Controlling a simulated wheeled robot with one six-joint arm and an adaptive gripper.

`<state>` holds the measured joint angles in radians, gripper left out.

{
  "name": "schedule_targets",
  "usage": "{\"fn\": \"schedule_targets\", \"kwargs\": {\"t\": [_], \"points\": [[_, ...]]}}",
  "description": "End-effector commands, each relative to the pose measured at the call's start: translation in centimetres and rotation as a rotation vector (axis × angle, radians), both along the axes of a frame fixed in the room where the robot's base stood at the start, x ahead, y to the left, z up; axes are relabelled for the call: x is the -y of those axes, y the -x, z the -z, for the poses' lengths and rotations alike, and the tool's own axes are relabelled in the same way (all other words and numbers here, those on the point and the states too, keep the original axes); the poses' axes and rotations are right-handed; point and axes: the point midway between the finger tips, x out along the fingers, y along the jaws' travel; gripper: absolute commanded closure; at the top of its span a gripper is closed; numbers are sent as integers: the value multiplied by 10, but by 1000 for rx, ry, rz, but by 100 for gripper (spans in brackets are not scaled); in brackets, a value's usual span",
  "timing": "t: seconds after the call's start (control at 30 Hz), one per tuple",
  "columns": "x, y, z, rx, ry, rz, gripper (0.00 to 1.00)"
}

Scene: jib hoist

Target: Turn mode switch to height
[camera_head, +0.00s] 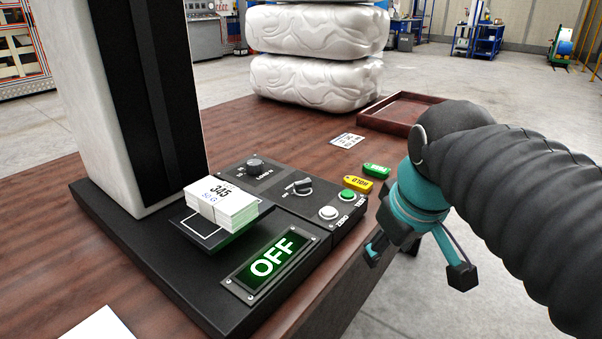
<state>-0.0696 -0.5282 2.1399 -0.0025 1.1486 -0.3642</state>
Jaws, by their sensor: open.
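A black control panel (318,222) lies on the brown table. It carries a small round knob (254,166) at its back left and a black lever-like rotary switch (302,187) in its middle. The labels around both are too small to read, so I cannot tell which is the mode switch. A display (270,261) in front of them shows OFF in lit letters. My gripper (417,265) is open and empty, with its fingers pointing down. It is to the right of the panel, apart from it and past the table's edge in the picture.
A tall black and white column (105,100) stands behind the panel. A card stack (222,205) sits on a small plate. White (328,212) and green (347,195) buttons, a yellow tag (358,184) and a green tag (376,171) are near the gripper. A tray (375,118) is behind.

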Motion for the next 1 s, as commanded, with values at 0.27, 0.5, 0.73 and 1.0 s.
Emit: {"fn": "schedule_targets", "kwargs": {"t": [0.27, 0.5, 0.73, 1.0], "points": [[-41, -70, -86, -120, 154, -528, 48], [-80, -119, -137, -209, 248, -986, 48], [-111, -145, -162, -266, 295, -1342, 48], [-123, -153, -166, -286, 308, -1501, 48]]}}
